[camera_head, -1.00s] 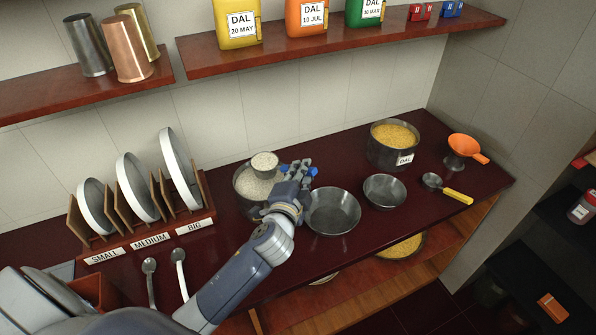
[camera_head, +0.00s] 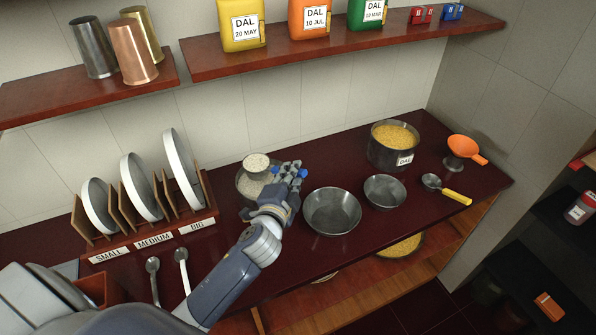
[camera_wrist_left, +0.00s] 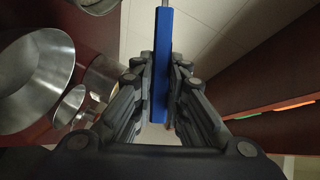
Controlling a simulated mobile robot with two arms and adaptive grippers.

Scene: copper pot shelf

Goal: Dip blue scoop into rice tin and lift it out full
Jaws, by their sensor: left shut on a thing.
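My left gripper (camera_head: 288,177) is shut on the blue handle of the scoop, and the blue handle (camera_wrist_left: 161,62) runs between its fingers in the left wrist view. The scoop's round metal cup (camera_head: 256,164) is full of white rice and appears level. It is over the rice tin (camera_head: 242,189), a grey metal tin with white rice in it. The gripper and forearm hide the tin's right and front side. My right gripper is not in view.
Two empty metal bowls (camera_head: 332,212) (camera_head: 384,191) stand right of the tin. A plate rack (camera_head: 148,234) stands left, with two spoons in front. A shelf (camera_head: 330,42) hangs above.

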